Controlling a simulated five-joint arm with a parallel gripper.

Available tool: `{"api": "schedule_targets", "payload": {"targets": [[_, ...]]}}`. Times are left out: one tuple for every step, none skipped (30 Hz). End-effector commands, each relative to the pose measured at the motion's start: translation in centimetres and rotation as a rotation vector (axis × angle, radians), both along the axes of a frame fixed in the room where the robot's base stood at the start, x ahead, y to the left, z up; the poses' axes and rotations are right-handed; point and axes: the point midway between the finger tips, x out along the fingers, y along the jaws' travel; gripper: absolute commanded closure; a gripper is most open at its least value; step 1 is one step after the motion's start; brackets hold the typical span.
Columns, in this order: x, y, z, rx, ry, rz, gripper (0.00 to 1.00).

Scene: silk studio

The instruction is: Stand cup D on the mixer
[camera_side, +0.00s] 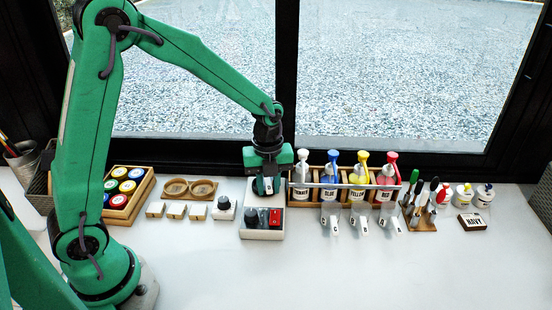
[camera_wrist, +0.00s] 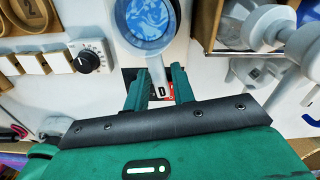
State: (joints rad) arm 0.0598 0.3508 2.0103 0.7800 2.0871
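Cup D, a light round cup with blue paint in it (camera_wrist: 150,22), shows at the top of the wrist view. In the side view my gripper (camera_side: 266,186) points down over the back of the mixer (camera_side: 262,235), a pale box with black knobs and a red switch. The cup is mostly hidden there by the gripper. I cannot tell whether its base touches the mixer.
Right of the mixer is a wooden rack with white, blue, yellow and red bottles (camera_side: 345,195); several lettered cup handles (camera_side: 362,228) stick out in front. A small dial box (camera_side: 224,209) and pale blocks (camera_side: 176,210) lie left. The front table is clear.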

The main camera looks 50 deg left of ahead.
Motion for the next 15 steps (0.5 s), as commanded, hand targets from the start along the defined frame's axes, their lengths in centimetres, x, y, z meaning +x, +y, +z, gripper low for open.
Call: {"api": "schedule_targets", "payload": {"targets": [[0.0, 0.0, 0.01, 0.0, 0.0, 0.0, 0.64], [-0.01, 0.01, 0.01, 0.0, 0.0, 0.0, 0.61], [-0.01, 0.01, 0.01, 0.0, 0.0, 0.0, 0.61], [-0.01, 0.0, 0.01, 0.0, 0.0, 0.0, 0.61], [-0.01, 0.0, 0.01, 0.0, 0.0, 0.0, 0.61], [-0.01, 0.0, 0.01, 0.0, 0.0, 0.0, 0.61], [-0.01, 0.01, 0.02, 0.0, 0.0, 0.0, 0.61], [-0.01, 0.01, 0.02, 0.0, 0.0, 0.0, 0.61], [-0.02, 0.0, 0.01, 0.001, 0.001, 0.0, 0.61], [-0.02, 0.0, 0.03, 0.001, 0.001, 0.0, 0.61], [-0.01, 0.0, 0.06, 0.0, 0.0, 0.0, 0.61], [-0.01, 0.01, 0.13, 0.0, 0.0, 0.0, 0.61], [0.0, 0.0, 0.22, 0.0, 0.0, 0.0, 0.61], [0.0, 0.0, 0.33, 0.0, 0.0, 0.0, 0.61], [0.0, 0.0, 0.53, 0.0, 0.0, 0.0, 0.61]]}}
